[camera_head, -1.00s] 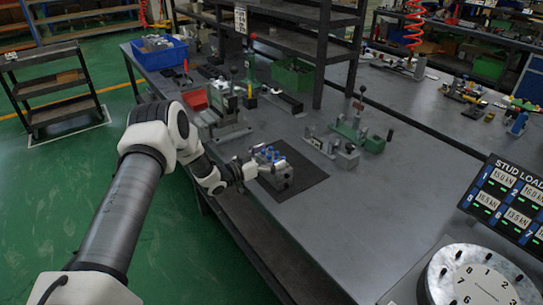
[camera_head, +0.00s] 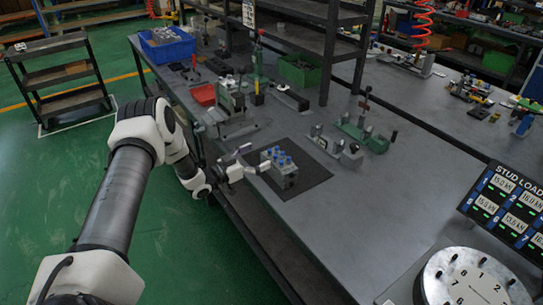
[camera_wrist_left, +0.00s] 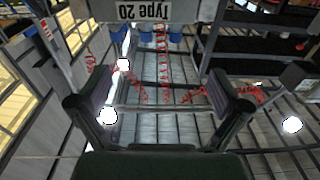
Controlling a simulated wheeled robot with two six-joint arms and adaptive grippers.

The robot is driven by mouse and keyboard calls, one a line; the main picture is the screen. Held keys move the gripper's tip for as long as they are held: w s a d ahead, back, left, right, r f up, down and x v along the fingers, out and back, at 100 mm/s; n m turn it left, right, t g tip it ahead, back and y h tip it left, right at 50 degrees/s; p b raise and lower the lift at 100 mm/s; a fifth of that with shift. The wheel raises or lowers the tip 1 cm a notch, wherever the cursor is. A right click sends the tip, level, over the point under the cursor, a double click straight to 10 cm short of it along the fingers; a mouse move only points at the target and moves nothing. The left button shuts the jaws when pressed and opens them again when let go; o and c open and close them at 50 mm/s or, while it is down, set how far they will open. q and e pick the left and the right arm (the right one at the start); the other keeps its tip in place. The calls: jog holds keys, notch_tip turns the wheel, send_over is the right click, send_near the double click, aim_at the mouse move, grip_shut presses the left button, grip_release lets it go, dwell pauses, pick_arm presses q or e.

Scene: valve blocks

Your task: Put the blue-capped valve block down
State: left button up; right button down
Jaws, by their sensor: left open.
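The blue-capped valve block (camera_head: 283,172) is a grey block with several blue caps on top. In the head view it stands upright on a dark mat (camera_head: 312,182) on the workbench. My left gripper (camera_head: 246,163) is just left of the block, open and empty, with its fingers spread. In the left wrist view the open fingers (camera_wrist_left: 160,95) show with nothing between them. Beyond them, at the top edge, is the block's label (camera_wrist_left: 138,10) reading "Type 20", upside down, with blue caps (camera_wrist_left: 175,38) near it. My right gripper is out of view.
Green and grey fixtures (camera_head: 365,132) stand behind and right of the mat. More fixtures (camera_head: 230,112) and a red bin (camera_head: 204,94) are farther back left. A "STUD LOAD" display (camera_head: 508,205) and round dial (camera_head: 475,280) are at the lower right. Bench right of the mat is clear.

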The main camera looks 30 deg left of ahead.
aim_at(273, 156)
pick_arm(q)
jog(key=shift+w+d+f+g, duration=0.2)
jog(key=shift+d+f, duration=0.25)
jog(key=shift+d, duration=0.1)
jog(key=shift+w+d+f+g, duration=0.15)
jog(key=shift+d+f+g, duration=0.05)
jog(key=shift+d+f, duration=0.25)
jog(key=p+x, duration=0.1)
jog(key=x, duration=0.4)
jog(key=shift+w+d+r, duration=0.15)
jog(key=shift+w, duration=0.05)
jog(key=shift+w+d, duration=0.2)
jog(key=shift+w, duration=0.15)
jog(key=shift+s+a, duration=0.1)
jog(key=c, duration=1.5)
jog(key=shift+r, duration=0.15)
jog(key=shift+c, duration=0.2)
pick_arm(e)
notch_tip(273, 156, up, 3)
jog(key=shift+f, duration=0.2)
